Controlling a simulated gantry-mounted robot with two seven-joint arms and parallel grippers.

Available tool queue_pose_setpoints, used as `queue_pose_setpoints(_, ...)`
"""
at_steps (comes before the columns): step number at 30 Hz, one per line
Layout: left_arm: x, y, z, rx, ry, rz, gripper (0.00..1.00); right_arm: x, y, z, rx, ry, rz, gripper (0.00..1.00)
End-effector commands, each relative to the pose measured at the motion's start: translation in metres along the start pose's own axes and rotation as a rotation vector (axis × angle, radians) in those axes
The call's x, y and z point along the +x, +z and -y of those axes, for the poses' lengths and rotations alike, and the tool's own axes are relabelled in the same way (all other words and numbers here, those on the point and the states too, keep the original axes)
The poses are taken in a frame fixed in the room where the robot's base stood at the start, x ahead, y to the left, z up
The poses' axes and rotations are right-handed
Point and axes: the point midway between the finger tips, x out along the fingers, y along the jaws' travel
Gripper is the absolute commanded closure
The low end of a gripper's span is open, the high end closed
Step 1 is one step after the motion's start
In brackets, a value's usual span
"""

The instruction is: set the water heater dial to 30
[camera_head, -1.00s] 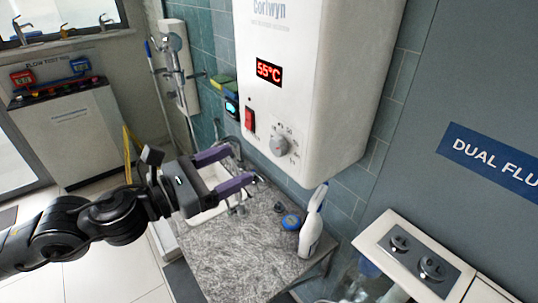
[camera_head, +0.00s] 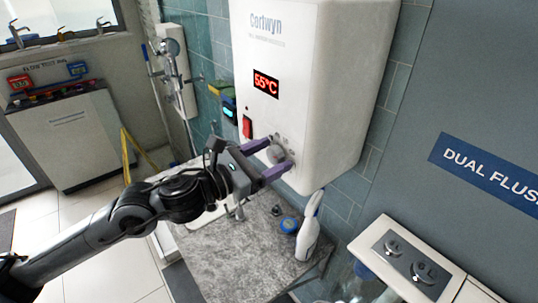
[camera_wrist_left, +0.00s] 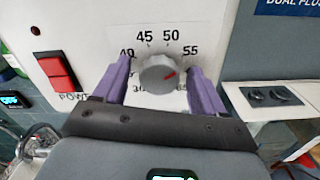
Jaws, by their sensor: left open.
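The white water heater (camera_head: 315,70) hangs on the tiled wall, and its red display (camera_head: 266,84) reads 55°C. Its grey round dial (camera_head: 277,153) is low on the front face. In the left wrist view the dial (camera_wrist_left: 158,74) has a red pointer mark toward the right, near the 55 side of the printed scale; 40, 45, 50 and 55 are readable, and 30 is partly hidden at lower left. My left gripper (camera_head: 271,160) is open, with its purple fingers on either side of the dial. I cannot tell whether they touch it. My right gripper is not in view.
A red power switch (camera_head: 247,127) is on the heater left of the dial. Below are a grey stone counter (camera_head: 235,262), a white spray bottle (camera_head: 308,232) and a blue round item (camera_head: 289,224). A flush plate panel (camera_head: 405,262) is at lower right.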

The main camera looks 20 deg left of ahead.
Motion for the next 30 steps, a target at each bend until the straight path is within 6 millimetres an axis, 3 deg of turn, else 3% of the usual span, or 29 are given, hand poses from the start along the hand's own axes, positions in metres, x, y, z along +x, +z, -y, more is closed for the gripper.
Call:
queue_pose_setpoints(8,0.0009,0.0,0.0,0.0,0.0,0.0,0.29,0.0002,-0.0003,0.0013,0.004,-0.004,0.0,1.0)
queue_pose_setpoints(19,0.0007,0.0,0.0,0.0,0.0,0.0,0.84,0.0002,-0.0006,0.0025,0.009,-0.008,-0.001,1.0)
queue_pose_setpoints(30,0.0007,-0.0002,-0.0001,-0.063,0.0,0.001,0.84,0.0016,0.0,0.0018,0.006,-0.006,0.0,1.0)
